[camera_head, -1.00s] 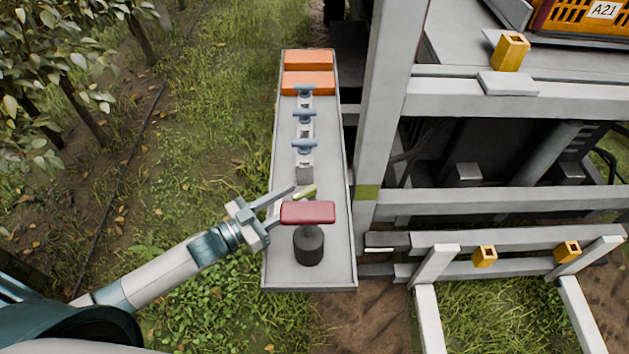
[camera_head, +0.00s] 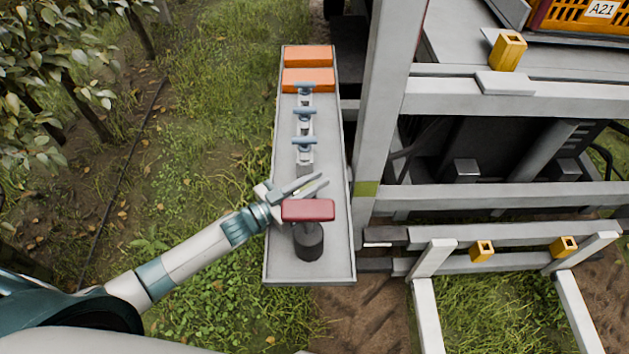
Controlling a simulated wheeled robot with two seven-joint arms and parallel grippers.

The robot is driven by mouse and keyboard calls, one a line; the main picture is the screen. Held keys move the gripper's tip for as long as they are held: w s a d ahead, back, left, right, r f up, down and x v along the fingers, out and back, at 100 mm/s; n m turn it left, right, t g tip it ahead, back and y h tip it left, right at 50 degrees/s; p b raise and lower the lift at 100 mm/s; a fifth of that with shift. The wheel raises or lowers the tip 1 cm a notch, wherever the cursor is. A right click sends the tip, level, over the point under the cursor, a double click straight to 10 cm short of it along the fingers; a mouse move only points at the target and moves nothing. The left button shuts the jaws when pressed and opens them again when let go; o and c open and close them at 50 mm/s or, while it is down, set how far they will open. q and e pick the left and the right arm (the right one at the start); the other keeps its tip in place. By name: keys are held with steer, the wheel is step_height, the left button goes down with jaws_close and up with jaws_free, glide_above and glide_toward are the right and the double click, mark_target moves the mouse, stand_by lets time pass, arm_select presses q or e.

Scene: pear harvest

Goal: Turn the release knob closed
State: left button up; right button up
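A red bar-shaped handle (camera_head: 308,210) sits on top of a black cylinder (camera_head: 308,243) at the near end of a long grey panel (camera_head: 340,262). I cannot tell which of the two is the release knob. The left gripper reaches in from the left over the panel, its two fingers pointing up and right with a narrow gap. Whether they press on the yellow-green piece cannot be made out. My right gripper is not in view.
Several blue-grey valve handles (camera_head: 304,112) stand in a row farther up the panel, below two orange blocks (camera_head: 308,80). A white frame post (camera_head: 385,110) rises close on the panel's right. Open grass (camera_head: 215,110) lies to the left.

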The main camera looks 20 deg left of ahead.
arm_select(q)
jaws_close()
steer(key=shift+m+g+h, duration=0.3)
steer(key=shift+s+d+f+m+g+h+b, duration=0.1)
steer(key=shift+m+g+h+b, duration=0.9)
steer(key=shift+g+h+b, duration=0.15)
steer(key=m+g+b, duration=0.1)
steer(key=m+g+h+b, duration=0.1)
steer(key=g, duration=0.1)
steer(key=m+g+h+b, duration=0.1)
steer(key=shift+s+d, duration=0.3)
steer(key=shift+s, duration=0.1)
steer(key=shift+s+m+g+h+b, duration=0.25)
steer(key=shift+m+g+h+b, duration=0.4)
steer(key=shift+g, duration=0.4)
steer(key=o, duration=0.6)
jaws_free()
steer(key=shift+d, duration=0.1)
